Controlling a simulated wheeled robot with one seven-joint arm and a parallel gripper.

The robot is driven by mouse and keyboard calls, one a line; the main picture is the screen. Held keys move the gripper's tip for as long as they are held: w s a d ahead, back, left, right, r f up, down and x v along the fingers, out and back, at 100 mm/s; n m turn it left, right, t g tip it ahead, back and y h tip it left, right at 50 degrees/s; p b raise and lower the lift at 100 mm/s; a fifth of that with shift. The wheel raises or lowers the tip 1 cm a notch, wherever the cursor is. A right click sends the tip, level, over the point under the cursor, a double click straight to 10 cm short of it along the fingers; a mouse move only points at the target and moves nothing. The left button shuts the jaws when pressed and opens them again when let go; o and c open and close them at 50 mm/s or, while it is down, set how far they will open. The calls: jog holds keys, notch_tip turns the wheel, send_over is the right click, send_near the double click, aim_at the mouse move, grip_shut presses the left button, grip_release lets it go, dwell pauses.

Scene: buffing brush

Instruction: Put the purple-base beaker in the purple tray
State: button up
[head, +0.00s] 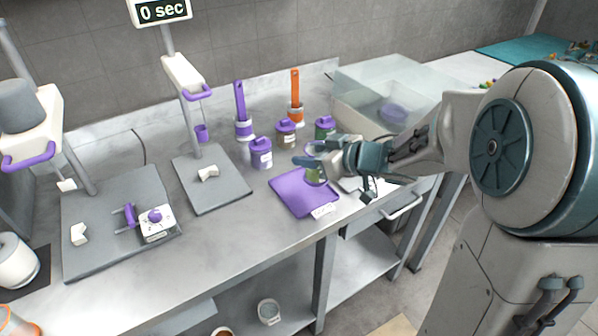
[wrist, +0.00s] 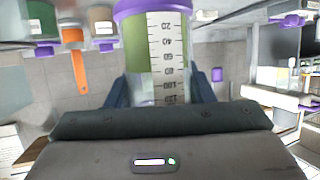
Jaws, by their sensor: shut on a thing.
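The purple tray (head: 292,194) lies flat on the metal bench, with a white label at its front corner. My gripper (head: 312,164) is above the right part of the tray. It is shut on the purple-base beaker (head: 315,174), a clear beaker with green contents. In the wrist view the beaker (wrist: 155,50) fills the space between the fingers; its purple base is at the top of the picture and its scale reads upside down. The head view does not show clearly whether the beaker touches the tray.
Lidded purple (head: 261,152), brown (head: 286,134) and green (head: 325,127) jars stand behind the tray. Purple-handled (head: 240,103) and orange-handled (head: 295,88) brushes stand further back. A clear box (head: 385,95) is at the back right. A grey stand base (head: 210,180) is left of the tray.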

jog(key=shift+w+a+f+b, duration=0.25)
jog(key=shift+w+a+f, duration=0.3)
jog(key=shift+f, duration=0.55)
jog(key=shift+w+a+f+b, duration=0.25)
jog(key=shift+w+a+f, duration=0.25)
jog(key=shift+f, duration=0.55)
jog(key=shift+w+a+f+b, duration=0.25)
jog(key=shift+w+a+f, duration=0.25)
jog(key=shift+f, duration=0.6)
jog(key=shift+f, duration=0.2)
jog(key=o, duration=1)
